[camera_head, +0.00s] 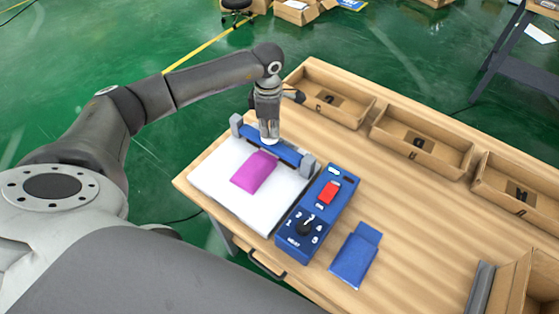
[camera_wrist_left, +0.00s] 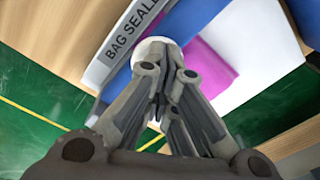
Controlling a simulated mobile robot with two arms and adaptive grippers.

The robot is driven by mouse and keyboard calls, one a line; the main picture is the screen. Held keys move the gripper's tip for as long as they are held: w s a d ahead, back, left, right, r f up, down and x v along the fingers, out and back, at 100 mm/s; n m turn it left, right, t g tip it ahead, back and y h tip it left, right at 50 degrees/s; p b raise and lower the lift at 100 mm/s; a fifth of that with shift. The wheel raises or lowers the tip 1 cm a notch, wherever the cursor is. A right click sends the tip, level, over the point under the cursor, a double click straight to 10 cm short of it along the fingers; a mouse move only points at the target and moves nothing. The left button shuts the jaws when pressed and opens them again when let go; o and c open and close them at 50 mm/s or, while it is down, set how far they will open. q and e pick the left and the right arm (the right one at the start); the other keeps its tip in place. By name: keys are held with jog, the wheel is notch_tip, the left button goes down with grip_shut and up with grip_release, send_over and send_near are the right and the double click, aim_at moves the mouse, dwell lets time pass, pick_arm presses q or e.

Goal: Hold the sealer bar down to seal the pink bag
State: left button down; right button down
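The pink bag (camera_head: 253,173) lies flat on the white bed of the sealer (camera_head: 215,187), its far end at the blue sealer bar (camera_head: 288,154). The bar runs between two grey end posts. My left gripper (camera_head: 269,138) points down at the middle of the bar, by a white round part. In the left wrist view its fingers (camera_wrist_left: 160,105) are together, in front of that white part (camera_wrist_left: 152,48) and beside the pink bag (camera_wrist_left: 208,68). Nothing shows between the fingertips. Whether they touch the bar is hard to tell. My right gripper is out of view.
The sealer's blue control box (camera_head: 318,215) has a red switch and a dial. A blue pouch (camera_head: 355,255) lies right of it. Several cardboard bins (camera_head: 420,142) line the table's far edge. Bare wood lies between.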

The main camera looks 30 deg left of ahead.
pick_arm(q)
jog(key=shift+r+p, duration=1.85)
jog(key=shift+r, duration=1.75)
jog(key=shift+w, duration=0.1)
